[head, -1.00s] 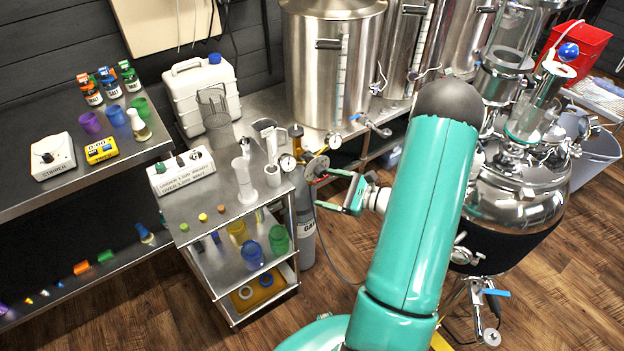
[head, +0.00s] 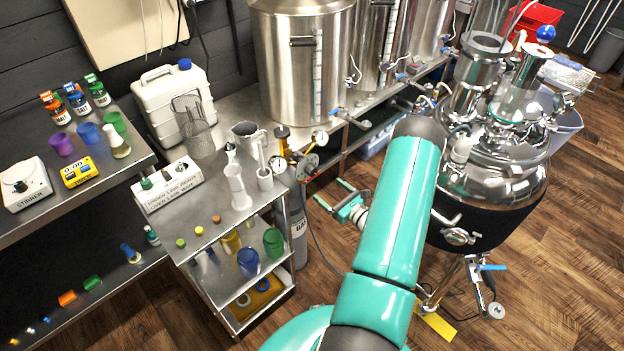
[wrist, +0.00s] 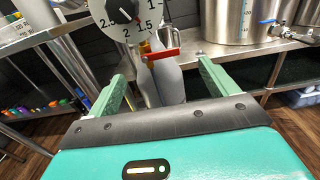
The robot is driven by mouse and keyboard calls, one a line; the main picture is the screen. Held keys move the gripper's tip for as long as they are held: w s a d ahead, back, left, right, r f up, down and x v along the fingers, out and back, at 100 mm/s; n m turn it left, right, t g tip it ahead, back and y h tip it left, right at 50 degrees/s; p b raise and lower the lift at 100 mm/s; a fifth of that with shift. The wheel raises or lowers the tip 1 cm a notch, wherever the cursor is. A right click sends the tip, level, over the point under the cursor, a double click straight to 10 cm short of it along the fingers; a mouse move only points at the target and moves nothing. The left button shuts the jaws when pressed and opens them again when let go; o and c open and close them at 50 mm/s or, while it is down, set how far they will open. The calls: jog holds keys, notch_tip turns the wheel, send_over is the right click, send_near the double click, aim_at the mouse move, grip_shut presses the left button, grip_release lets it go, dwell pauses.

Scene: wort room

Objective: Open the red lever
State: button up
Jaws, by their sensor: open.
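The red lever (wrist: 165,53) shows in the wrist view, a small red bar below a round dial gauge (wrist: 124,18), in front of the grey gas cylinder's top. My gripper (wrist: 165,78) is open and empty, its two green fingers on either side of the cylinder and lever in that view, with the lever beyond the fingertips. In the head view my gripper (head: 334,194) is to the right of the gas cylinder (head: 298,222) and below its gauges (head: 309,161), apart from them. I cannot make out the red lever clearly in the head view.
A steel cart (head: 212,237) with glassware stands left of the cylinder. Steel vats (head: 300,75) stand on a bench behind. A large steel vessel (head: 500,185) stands to the right of my arm. Open wood floor (head: 545,290) lies at the right.

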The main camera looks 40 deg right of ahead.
aim_at(311, 178)
jog(key=w, duration=0.8)
jog(key=shift+w+a, duration=0.15)
jog(key=c, duration=1)
